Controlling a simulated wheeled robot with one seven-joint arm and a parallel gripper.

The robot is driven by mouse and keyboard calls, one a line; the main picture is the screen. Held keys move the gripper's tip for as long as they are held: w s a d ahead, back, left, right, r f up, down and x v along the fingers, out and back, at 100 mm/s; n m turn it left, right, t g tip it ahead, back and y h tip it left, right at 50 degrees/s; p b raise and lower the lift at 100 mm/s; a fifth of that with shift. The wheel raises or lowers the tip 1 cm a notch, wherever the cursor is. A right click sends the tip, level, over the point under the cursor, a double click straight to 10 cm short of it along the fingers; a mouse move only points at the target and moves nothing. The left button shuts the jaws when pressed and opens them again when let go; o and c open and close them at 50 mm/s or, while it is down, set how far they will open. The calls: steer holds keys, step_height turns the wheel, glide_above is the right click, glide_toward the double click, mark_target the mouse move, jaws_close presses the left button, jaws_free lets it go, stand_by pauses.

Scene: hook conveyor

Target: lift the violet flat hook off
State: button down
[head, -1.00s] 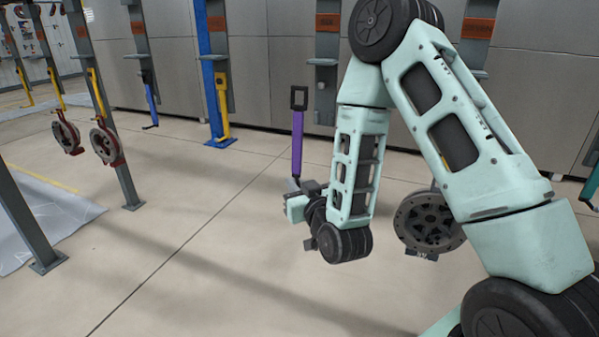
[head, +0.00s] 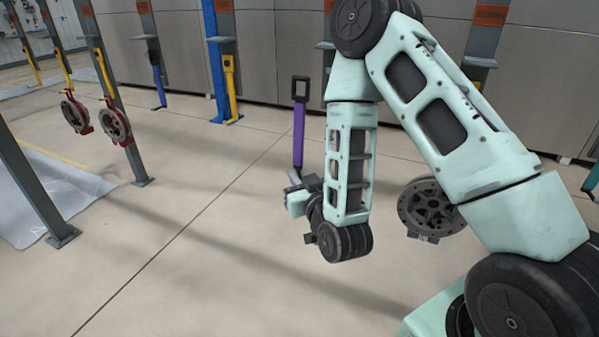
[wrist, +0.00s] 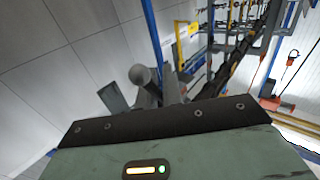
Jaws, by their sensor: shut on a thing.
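The violet flat hook (head: 298,135) stands nearly upright in the head view, with a dark rectangular loop at its top. My gripper (head: 297,182) is shut on the violet hook near its lower end. The hook is clear of any rail or post that I can see in the head view. Its lowest part is hidden by my gripper and wrist. In the wrist view, grey finger parts (wrist: 143,85) show beyond the gripper body, and I cannot make out the violet hook there.
A dark round flanged part (head: 430,207) hangs right of my forearm, partly behind my arm. Round parts on red hooks (head: 115,125) hang at the left beside grey posts. A blue post (head: 212,60) with a yellow hook (head: 230,85) stands behind. The middle floor is open.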

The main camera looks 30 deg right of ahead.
steer(key=shift+s+a+p, duration=0.65)
steer(key=shift+s+a, duration=0.05)
steer(key=shift+a, duration=0.2)
steer(key=shift+s+a+p, duration=0.65)
steer(key=shift+a, duration=0.3)
steer(key=s+a+p, duration=0.1)
steer(key=s+a, duration=0.3)
steer(key=a, duration=0.1)
steer(key=shift+s+a, duration=0.15)
